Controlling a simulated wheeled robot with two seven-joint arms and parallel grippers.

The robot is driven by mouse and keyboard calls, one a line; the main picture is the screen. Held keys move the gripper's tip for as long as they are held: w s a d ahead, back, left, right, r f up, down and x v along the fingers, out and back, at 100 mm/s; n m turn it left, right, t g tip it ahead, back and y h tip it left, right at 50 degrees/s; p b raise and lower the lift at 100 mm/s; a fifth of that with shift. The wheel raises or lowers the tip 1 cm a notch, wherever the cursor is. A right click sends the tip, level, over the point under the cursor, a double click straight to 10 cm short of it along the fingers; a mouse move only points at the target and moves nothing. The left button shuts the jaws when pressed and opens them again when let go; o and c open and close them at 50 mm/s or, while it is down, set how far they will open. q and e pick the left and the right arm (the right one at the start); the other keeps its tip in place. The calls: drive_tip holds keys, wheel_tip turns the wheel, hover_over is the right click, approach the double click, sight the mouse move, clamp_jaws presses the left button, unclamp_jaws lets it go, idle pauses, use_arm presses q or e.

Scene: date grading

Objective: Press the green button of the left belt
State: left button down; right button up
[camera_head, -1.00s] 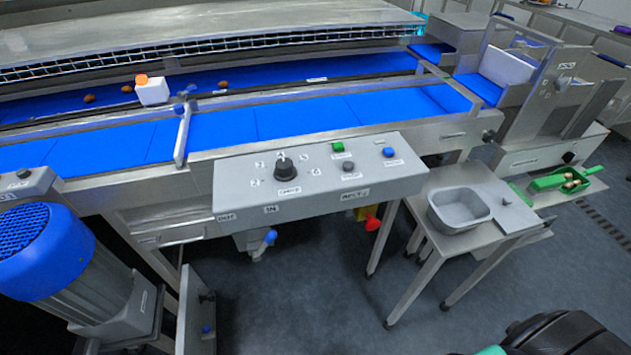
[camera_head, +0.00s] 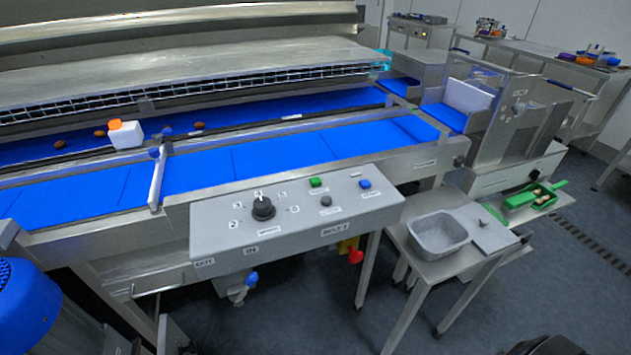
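A grey control panel (camera_head: 290,222) is mounted on the front of the blue belt (camera_head: 280,158). A small green button (camera_head: 315,183) sits at the panel's upper middle. To its right is a blue button (camera_head: 364,184), and a small dark button (camera_head: 325,201) is just below it. A black rotary knob (camera_head: 263,208) with numbers around it is on the panel's left half. The labels are too small to read surely. Neither of my grippers is in view.
A grey bin (camera_head: 438,235) stands on a small steel table (camera_head: 480,262) right of the panel. A red knob (camera_head: 355,257) and a blue valve handle (camera_head: 251,279) hang below the panel. A blue motor (camera_head: 25,305) is at lower left. Several dates lie on the rear belt.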

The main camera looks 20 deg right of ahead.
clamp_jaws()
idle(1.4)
